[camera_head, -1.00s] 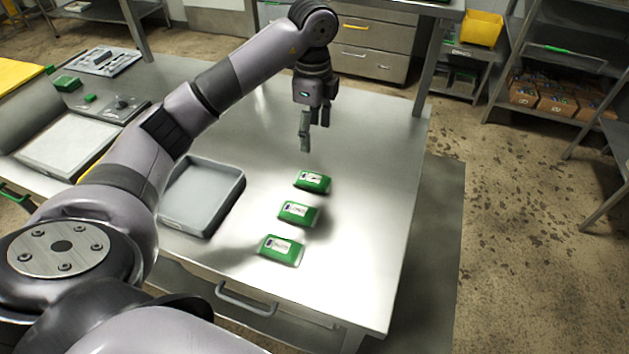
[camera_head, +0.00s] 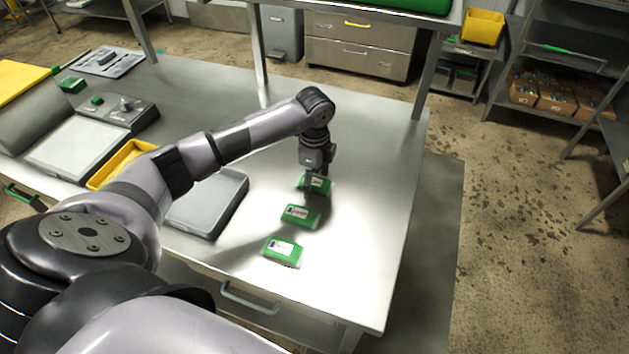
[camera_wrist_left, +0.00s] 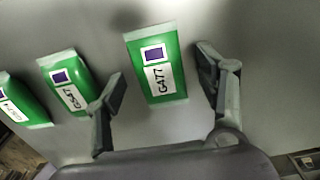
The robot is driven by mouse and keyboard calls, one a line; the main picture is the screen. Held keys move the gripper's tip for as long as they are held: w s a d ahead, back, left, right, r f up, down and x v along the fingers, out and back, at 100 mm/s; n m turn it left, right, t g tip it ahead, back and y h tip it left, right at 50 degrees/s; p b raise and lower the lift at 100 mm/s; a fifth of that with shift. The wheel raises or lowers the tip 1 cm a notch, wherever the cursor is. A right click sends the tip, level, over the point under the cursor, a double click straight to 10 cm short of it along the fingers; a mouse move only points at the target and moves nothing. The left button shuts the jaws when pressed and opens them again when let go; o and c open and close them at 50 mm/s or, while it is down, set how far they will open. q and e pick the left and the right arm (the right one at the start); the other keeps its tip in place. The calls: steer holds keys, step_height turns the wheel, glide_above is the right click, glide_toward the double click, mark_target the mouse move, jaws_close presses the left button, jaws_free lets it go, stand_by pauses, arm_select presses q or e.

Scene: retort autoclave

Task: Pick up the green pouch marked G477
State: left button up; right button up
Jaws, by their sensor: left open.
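The green pouch marked G477 (camera_wrist_left: 156,62) lies flat on the steel table, its white label readable in the left wrist view. In the head view it is the farthest of three green pouches in a row (camera_head: 325,186), partly hidden by my left gripper. My left gripper (camera_head: 315,180) points down at it. In the left wrist view the open fingers (camera_wrist_left: 160,80) stand on either side of the pouch, with gaps showing between fingers and pouch. My right gripper is not in view.
Two similar green pouches, the middle one (camera_head: 300,216) and the nearest (camera_head: 283,251), lie in line toward the table's front. A grey tray (camera_head: 207,232) is left of them. The steel table (camera_head: 375,200) is clear on the right.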

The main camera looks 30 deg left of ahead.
arm_select(q)
steer(key=shift+f, duration=0.1)
steer(key=c, duration=0.8)
steer(key=shift+r, duration=0.2)
